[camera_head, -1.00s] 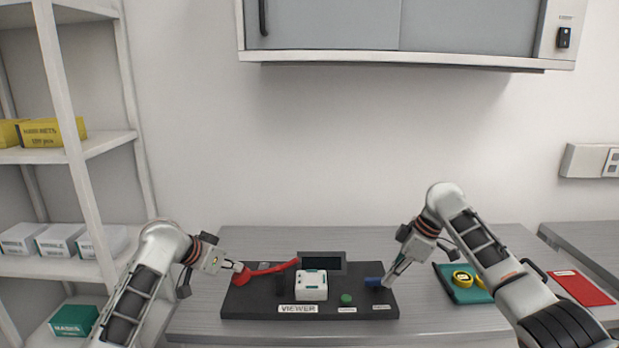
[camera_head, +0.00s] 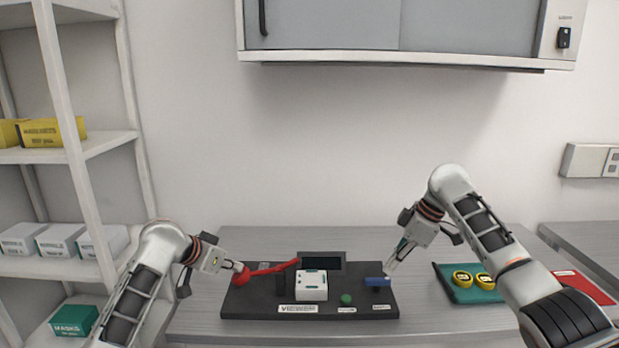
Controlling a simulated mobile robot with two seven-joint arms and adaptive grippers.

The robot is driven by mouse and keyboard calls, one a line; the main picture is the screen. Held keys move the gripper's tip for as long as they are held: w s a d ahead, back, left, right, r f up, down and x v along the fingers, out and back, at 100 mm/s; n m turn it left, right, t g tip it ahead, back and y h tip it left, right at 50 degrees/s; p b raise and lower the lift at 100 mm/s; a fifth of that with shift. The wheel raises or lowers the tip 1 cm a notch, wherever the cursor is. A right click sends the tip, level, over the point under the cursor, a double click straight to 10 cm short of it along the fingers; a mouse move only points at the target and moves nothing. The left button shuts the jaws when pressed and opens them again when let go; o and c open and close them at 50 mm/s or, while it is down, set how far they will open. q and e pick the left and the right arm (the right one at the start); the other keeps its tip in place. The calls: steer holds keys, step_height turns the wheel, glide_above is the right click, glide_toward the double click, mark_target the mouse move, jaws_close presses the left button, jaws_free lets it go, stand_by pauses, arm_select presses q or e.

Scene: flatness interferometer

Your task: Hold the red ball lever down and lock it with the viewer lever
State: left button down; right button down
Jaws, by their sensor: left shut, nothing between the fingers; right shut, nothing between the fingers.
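The red ball lever (camera_head: 265,270) runs from a red ball at the left of the black base up to the right, behind the white block. My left gripper (camera_head: 238,268) is shut with nothing between its fingers, its tips at the top of the red ball, seemingly touching it. The blue lever (camera_head: 376,282) lies level at the right of the base, seemingly the viewer lever. My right gripper (camera_head: 388,271) is shut and empty, its tips at the right end of the blue lever. Whether they touch is hard to tell.
The black base (camera_head: 255,302) carries a white block (camera_head: 311,286), a dark screen (camera_head: 322,262), a green knob (camera_head: 346,299) and a VIEWER label (camera_head: 297,309). A teal mat (camera_head: 450,284) with yellow round pieces (camera_head: 463,279) and a red sheet (camera_head: 600,291) lie to the right.

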arm_select(q)
step_height(320, 180, up, 10)
stand_by(1.1)
steer(key=shift+f, duration=0.1)
